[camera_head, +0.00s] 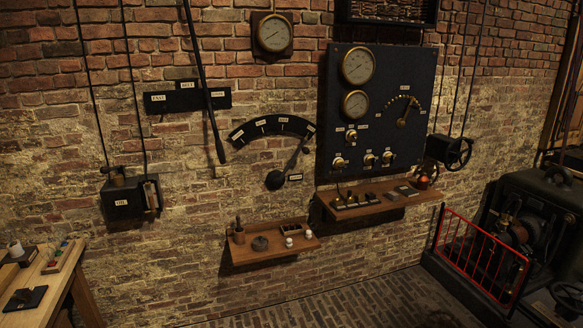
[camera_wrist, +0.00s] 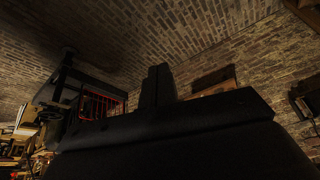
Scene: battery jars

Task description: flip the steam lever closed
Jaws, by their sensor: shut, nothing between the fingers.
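In the head view a black curved quadrant (camera_head: 270,127) with several small label plates is fixed to the brick wall. A dark lever (camera_head: 293,160) slants from its right end down-left to a round black ball (camera_head: 275,180), with a small plate beside it. This may be the steam lever; I cannot read the lettering surely. My gripper (camera_wrist: 158,74) shows only in the wrist view, as two dark fingers together with nothing between them. No lever shows near the fingers, and my gripper is not in the head view.
A long dark belt lever (camera_head: 205,85) hangs left of the quadrant. A dark gauge panel (camera_head: 385,115) stands right of it. Two wooden shelves, one left (camera_head: 270,257) and one right (camera_head: 405,211), jut out below. A red railing (camera_head: 480,255) guards machinery at right. A workbench (camera_head: 57,262) is lower left.

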